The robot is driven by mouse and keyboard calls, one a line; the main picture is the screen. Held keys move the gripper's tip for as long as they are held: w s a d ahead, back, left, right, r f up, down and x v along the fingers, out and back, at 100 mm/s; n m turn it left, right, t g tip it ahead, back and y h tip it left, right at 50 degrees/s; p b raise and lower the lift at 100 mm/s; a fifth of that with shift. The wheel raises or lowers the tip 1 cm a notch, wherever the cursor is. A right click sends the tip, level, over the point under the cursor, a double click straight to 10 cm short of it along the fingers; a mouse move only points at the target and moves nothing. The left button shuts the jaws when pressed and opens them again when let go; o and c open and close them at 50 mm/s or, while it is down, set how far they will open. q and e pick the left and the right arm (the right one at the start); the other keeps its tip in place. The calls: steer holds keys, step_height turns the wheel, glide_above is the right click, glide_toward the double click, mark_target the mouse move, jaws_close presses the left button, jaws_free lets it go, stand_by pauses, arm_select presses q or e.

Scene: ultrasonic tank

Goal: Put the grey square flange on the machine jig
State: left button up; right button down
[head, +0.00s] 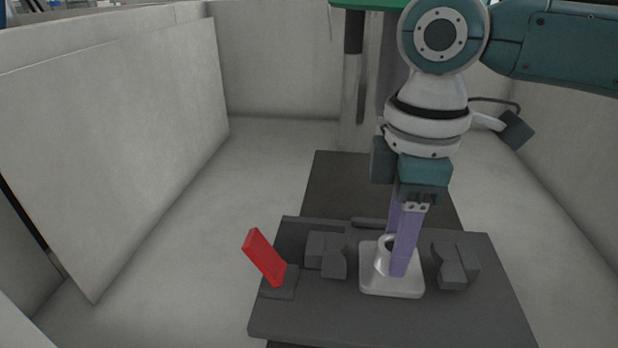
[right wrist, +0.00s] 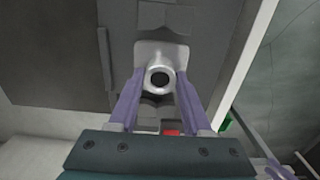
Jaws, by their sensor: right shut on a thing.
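The grey square flange (head: 376,284) has a square base with a raised round collar and a dark hole. In the head view it is at the middle of the dark machine jig (head: 330,312), between two clamp blocks. I cannot tell whether its base rests on the jig or is slightly above it. My right gripper (head: 402,268) points down with its purple fingers shut on the flange's collar. In the right wrist view the flange (right wrist: 161,54) sits between the two fingertips (right wrist: 159,85). My left gripper is not in view.
A left clamp block (head: 326,254) and a right clamp block (head: 455,264) stand on the jig beside the flange. A red lever (head: 264,257) leans up at the jig's left. Pale tank walls (head: 120,150) surround the jig, with bare floor to its left.

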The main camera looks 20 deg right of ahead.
steer(key=shift+c, duration=1.7)
jaws_free()
steer(key=shift+f, duration=0.1)
